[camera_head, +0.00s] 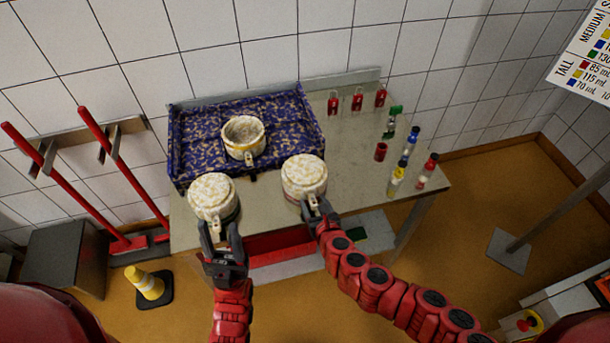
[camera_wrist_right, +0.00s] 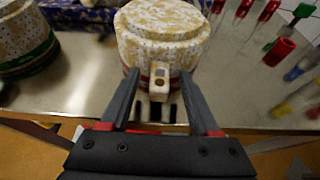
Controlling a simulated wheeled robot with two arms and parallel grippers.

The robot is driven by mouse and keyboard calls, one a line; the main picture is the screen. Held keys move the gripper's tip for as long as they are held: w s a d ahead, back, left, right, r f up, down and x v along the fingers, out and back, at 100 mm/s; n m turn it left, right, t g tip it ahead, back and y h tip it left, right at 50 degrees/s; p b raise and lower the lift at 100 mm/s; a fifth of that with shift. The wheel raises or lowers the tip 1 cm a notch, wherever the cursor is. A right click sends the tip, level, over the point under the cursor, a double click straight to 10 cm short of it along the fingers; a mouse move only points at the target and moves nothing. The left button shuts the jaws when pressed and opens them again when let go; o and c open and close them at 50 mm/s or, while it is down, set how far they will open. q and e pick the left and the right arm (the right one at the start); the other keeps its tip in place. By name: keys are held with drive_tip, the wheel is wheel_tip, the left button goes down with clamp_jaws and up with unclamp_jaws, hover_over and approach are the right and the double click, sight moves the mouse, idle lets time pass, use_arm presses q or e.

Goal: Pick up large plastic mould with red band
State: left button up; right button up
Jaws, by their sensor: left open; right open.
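The large mould with a red band (camera_head: 304,174) stands upright near the table's front edge, speckled cream and white. In the right wrist view, the same mould (camera_wrist_right: 162,38) shows part of its red band behind a pale handle (camera_wrist_right: 161,78). My right gripper (camera_head: 318,208) is at its handle, open, with one finger on each side (camera_wrist_right: 160,84); I cannot tell whether they touch it. A similar mould with a green band (camera_head: 211,193) stands to the left. My left gripper (camera_head: 224,238) is open just in front of that mould's handle.
A blue speckled tray (camera_head: 190,125) at the back left holds another handled mould (camera_head: 243,136). Several small bottles and tubes (camera_head: 397,178) stand on the table's right side. Red items (camera_head: 357,99) line the back. Bare tabletop (camera_head: 350,160) lies right of the red-banded mould.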

clamp_jaws()
idle(0.3)
idle(1.1)
